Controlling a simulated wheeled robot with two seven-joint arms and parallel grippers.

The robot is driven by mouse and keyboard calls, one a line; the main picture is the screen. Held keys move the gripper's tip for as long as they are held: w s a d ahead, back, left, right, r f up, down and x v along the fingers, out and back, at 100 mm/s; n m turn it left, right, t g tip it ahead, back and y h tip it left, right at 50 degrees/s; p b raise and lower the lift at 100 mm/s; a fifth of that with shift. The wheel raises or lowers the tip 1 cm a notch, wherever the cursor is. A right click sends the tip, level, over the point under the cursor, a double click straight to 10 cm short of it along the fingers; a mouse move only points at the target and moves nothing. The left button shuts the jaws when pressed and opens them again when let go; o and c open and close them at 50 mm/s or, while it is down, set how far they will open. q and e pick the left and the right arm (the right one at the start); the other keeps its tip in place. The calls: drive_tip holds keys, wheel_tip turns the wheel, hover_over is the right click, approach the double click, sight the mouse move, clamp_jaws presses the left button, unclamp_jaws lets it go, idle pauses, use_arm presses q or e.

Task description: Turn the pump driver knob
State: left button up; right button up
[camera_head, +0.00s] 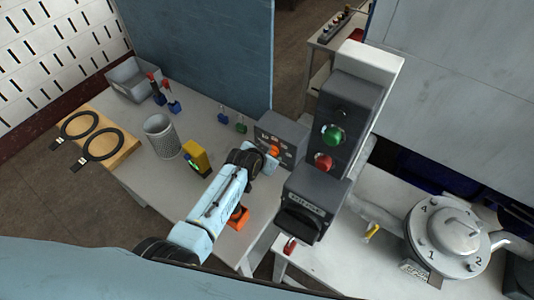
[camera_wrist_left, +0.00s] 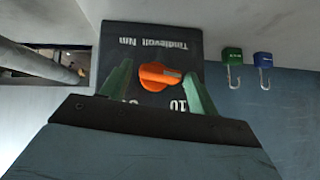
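The orange knob (camera_wrist_left: 158,77) sits on the dark face of a control box with printed text and numbers in the left wrist view. In the head view the knob (camera_head: 273,149) shows on the grey box (camera_head: 290,132) at the table's back right. My left gripper (camera_wrist_left: 157,72) is open, with one green finger on each side of the knob. A gap shows between the fingers and the knob, so I cannot see contact. In the head view my left gripper (camera_head: 268,162) is in front of the box and hides part of its face. My right gripper is not in view.
A dark tower with a green button (camera_head: 333,135) and red button (camera_head: 323,162) stands right of the box. A yellow device (camera_head: 194,157), mesh cup (camera_head: 161,137) and grey bin (camera_head: 129,79) stand to the left. Green (camera_wrist_left: 232,57) and blue (camera_wrist_left: 263,60) hooks are beside the box.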

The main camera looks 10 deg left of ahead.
use_arm(q)
drive_tip(key=shift+o, duration=0.4)
wheel_tip(320, 180, up, 10)
idle(0.5)
idle(0.3)
